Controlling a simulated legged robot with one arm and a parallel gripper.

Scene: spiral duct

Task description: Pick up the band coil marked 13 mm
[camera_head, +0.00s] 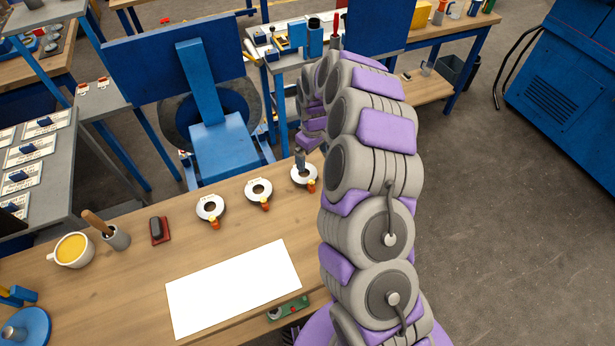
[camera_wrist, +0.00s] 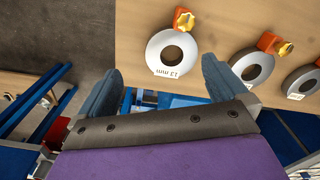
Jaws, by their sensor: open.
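The band coil marked 13 mm (camera_wrist: 156,47) is a pale flat ring with a dark centre hole, an orange clip and a yellow knob. Its label reads upside down in the wrist view. In the head view this coil (camera_head: 312,176) is the rightmost of three on the wooden bench, partly hidden by my gripper. My gripper (camera_wrist: 162,66) is open and empty, with its two blue-grey fingers spread on either side of the coil's near edge. In the head view my gripper (camera_head: 301,160) is at the coil's far side; I cannot tell its exact height above the bench.
Two similar coils, the middle one (camera_head: 250,189) and the left one (camera_head: 201,209), lie to the left. A white sheet (camera_head: 235,290), a red-and-black stamp (camera_head: 160,230) and a mug (camera_head: 72,250) share the bench (camera_head: 130,280). A blue chair (camera_head: 228,150) stands behind the bench.

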